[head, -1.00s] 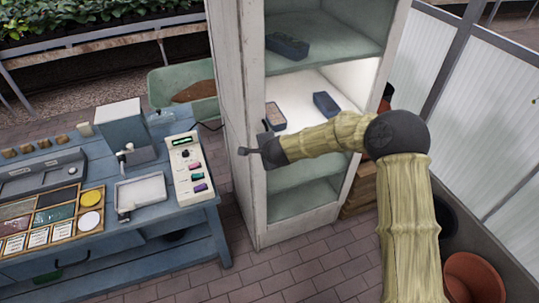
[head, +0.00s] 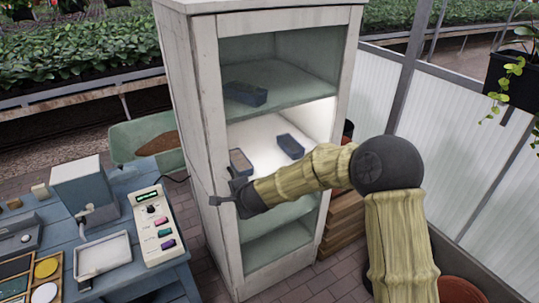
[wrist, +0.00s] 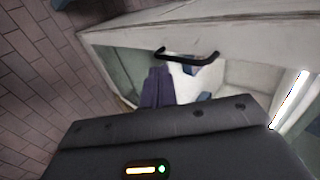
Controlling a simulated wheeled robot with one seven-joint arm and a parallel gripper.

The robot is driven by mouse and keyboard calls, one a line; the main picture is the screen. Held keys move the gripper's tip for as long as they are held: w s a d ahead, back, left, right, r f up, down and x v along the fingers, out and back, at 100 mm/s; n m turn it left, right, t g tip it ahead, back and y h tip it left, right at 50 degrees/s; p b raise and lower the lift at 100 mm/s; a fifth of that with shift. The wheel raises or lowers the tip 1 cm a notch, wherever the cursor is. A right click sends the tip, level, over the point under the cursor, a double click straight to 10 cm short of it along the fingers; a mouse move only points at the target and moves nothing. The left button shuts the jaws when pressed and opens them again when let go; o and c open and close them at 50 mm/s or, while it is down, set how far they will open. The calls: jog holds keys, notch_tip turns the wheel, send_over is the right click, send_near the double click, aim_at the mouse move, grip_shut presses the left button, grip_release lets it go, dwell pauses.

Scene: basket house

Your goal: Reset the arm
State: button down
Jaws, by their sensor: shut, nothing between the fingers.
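My gripper (head: 240,190) is at the left front edge of a tall white cabinet (head: 195,130), at the height of its lit middle shelf. In the wrist view its dark fingers (wrist: 157,88) are together, with nothing held. A black bar handle (wrist: 187,57) on the cabinet lies just beyond the fingertips in that view; whether they touch it I cannot tell. My arm reaches in from the lower right, bent at the dark joint, and covers part of the cabinet's lower front.
Dark trays sit on the cabinet shelves: one up top (head: 245,93), two on the lit shelf (head: 290,146) (head: 240,162). A blue workbench (head: 150,200) with a control box (head: 153,225) stands left. A translucent wall (head: 460,150) and a terracotta pot (head: 460,290) are right.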

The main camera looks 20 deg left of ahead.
jog(key=shift+d, duration=0.1)
jog(key=s+d+r+n+g+h, duration=0.1)
jog(key=s+d+n+h, duration=0.15)
jog(key=d, duration=0.85)
jog(key=s+d+r+n+h, duration=0.1)
jog(key=s+d+n, duration=0.25)
jog(key=d, duration=0.75)
jog(key=s+d+r+n+g+h, duration=0.1)
jog(key=s+d+r+n+h, duration=0.15)
jog(key=d, duration=0.85)
jog(key=s+d+g, duration=0.2)
jog(key=s+d, duration=0.8)
jog(key=shift+d+f+h, duration=0.35)
jog(key=shift+h, duration=0.05)
jog(key=shift+n, duration=0.25)
jog(key=shift+a, duration=0.1)
